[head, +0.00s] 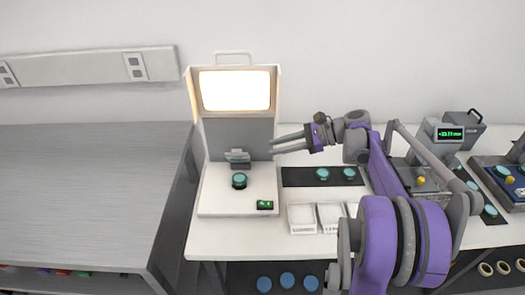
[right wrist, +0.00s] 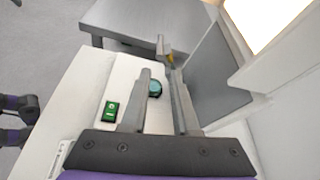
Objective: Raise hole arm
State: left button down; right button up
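The interferometer is a white box with a bright screen (head: 235,90) above a grey back panel and a white base (head: 215,200). A small grey bracket (head: 237,155), which looks like the hole arm, stands at the back of the base, behind a round teal-topped part (head: 239,181). In the right wrist view a thin grey upright piece with an orange-brown part (right wrist: 164,48) shows just beyond the fingertips; it may be this arm. My right gripper (head: 272,145) is open and empty, right of the bracket and apart from it. My left gripper does not show.
A green-lit switch (head: 265,205) sits at the base's front right. White trays (head: 302,218) and a dark mat (head: 295,178) with teal discs lie to the right. A meter with a green display (head: 450,133) stands farther right. The grey table (head: 80,190) at left is bare.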

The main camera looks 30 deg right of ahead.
jog(key=v, duration=0.2)
jog(key=shift+s+d, duration=0.15)
jog(key=shift+d, duration=0.05)
dwell(0.4)
